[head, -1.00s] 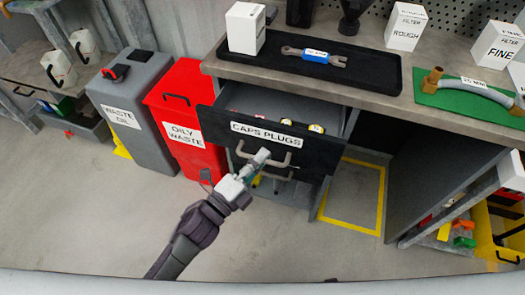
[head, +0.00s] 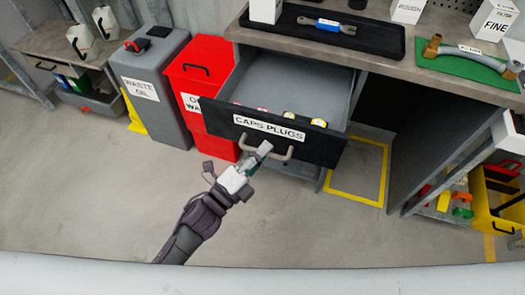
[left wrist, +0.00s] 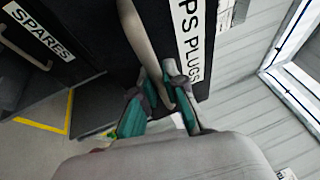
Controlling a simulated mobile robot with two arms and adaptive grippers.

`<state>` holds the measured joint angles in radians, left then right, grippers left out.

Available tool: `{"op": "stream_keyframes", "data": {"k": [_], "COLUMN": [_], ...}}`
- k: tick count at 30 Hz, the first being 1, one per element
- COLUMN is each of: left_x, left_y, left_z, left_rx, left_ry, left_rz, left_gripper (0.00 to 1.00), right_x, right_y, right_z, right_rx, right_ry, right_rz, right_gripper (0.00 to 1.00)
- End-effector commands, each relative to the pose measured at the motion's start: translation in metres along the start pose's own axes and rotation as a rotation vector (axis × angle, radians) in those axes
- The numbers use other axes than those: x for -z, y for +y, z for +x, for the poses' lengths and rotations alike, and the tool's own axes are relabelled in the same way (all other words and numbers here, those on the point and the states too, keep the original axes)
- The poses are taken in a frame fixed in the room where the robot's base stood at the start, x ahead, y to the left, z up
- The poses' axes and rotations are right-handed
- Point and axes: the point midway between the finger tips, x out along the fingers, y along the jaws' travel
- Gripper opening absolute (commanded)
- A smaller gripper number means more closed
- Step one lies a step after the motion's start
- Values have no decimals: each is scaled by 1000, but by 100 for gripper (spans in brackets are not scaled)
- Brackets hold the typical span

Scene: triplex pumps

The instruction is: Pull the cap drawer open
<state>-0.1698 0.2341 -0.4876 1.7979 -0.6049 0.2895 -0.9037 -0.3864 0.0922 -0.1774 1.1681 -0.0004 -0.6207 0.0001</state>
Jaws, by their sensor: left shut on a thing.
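The cap drawer (head: 222,116), with a black front labelled CAPS PLUGS, stands well out from under the workbench in the head view. Its grey inside shows, with several small caps (head: 289,114) just behind the front. In the left wrist view the fingers (left wrist: 160,95) lie on either side of the handle bar (left wrist: 143,40). My right gripper is not in view.
A red oily waste bin (head: 205,75) stands close left of the drawer, with a grey waste oil bin (head: 150,85) beyond it. A black tray (head: 375,42) with a wrench lies on the bench. The floor before the drawer is clear.

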Motion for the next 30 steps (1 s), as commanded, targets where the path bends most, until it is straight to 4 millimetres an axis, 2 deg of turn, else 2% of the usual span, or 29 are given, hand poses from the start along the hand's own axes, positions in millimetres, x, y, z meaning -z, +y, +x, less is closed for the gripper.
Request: {"op": "stream_keyframes", "data": {"k": [4,5,9,20,23,30], "left_x": [0,0,0,0,0,0], "left_y": [1,1,1,0,1,2], "left_z": [0,0,0,-4,-15,-66], "left_rx": [-2,-2,-1,-1,-3,-5], "left_ry": [0,0,0,0,-1,0], "left_rz": [0,0,0,0,0,-1], "left_gripper": [0,14,37,37,37,37], "right_x": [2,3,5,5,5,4], "right_y": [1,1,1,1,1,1], "right_z": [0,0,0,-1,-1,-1], "right_rx": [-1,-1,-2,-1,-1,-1], "right_ry": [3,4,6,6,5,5], "right_rz": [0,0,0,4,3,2], "right_gripper": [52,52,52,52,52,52]}}
